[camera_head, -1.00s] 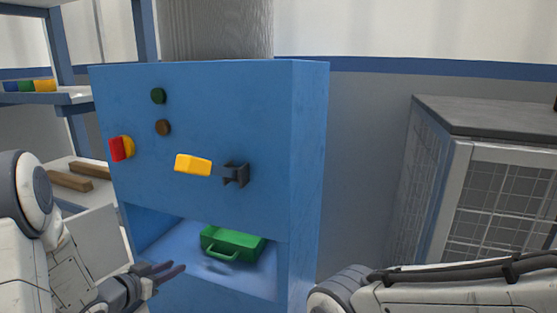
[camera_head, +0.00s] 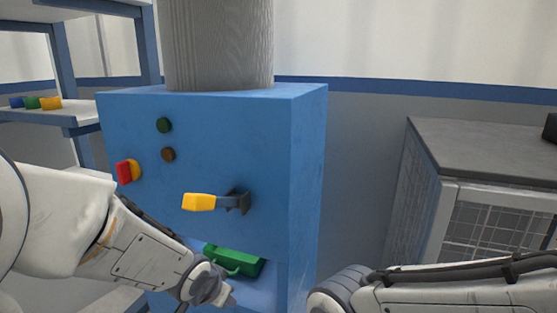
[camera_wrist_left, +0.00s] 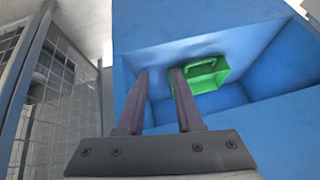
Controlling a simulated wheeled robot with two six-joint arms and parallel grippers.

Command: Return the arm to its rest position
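My left arm comes in from the left in the head view, its wrist low in front of the blue machine (camera_head: 230,125). In the left wrist view my left gripper (camera_wrist_left: 159,74) is open, with two dark fingers apart and nothing between them. The fingers point towards the machine's opening, where a green bin with a handle (camera_wrist_left: 208,74) sits. The same green bin is partly hidden behind my left wrist in the head view (camera_head: 238,262). My right arm (camera_head: 450,292) lies across the lower right; its gripper is outside the view.
The machine's front has a yellow-handled lever (camera_head: 199,202), a red-and-yellow switch (camera_head: 127,171), and green (camera_head: 164,125) and brown (camera_head: 168,154) buttons. A shelf (camera_head: 75,118) with small coloured pieces stands at left. A grey-topped cabinet (camera_head: 480,145) stands at right.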

